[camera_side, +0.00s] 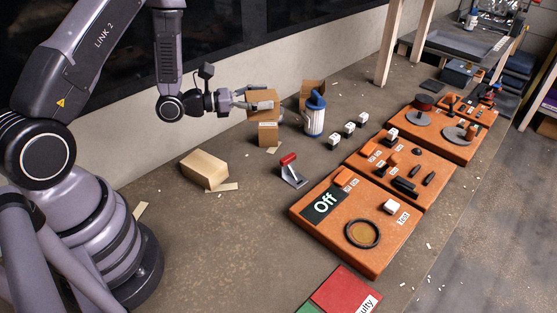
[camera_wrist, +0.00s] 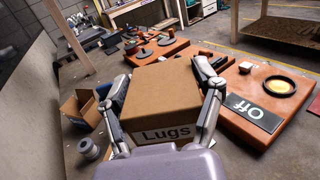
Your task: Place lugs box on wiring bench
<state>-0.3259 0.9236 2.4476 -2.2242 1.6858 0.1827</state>
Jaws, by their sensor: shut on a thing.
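The lugs box is a brown cardboard box with a "Lugs" label. It fills the middle of the wrist view (camera_wrist: 162,100) and shows in the side view (camera_side: 263,97). My gripper (camera_side: 255,98) is shut on it, one finger along each side; it also shows in the wrist view (camera_wrist: 162,74). The box appears to be held above the table, near the wall. No surface is clearly marked as the wiring bench. Orange boards with parts stand to the right, the nearest (camera_side: 314,222) bearing an "Off" sign and a "Test" label.
Close by are a small carton (camera_side: 268,134), an open carton (camera_side: 318,87) and a blue-and-white canister (camera_side: 314,116). The table's middle front is mostly clear.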

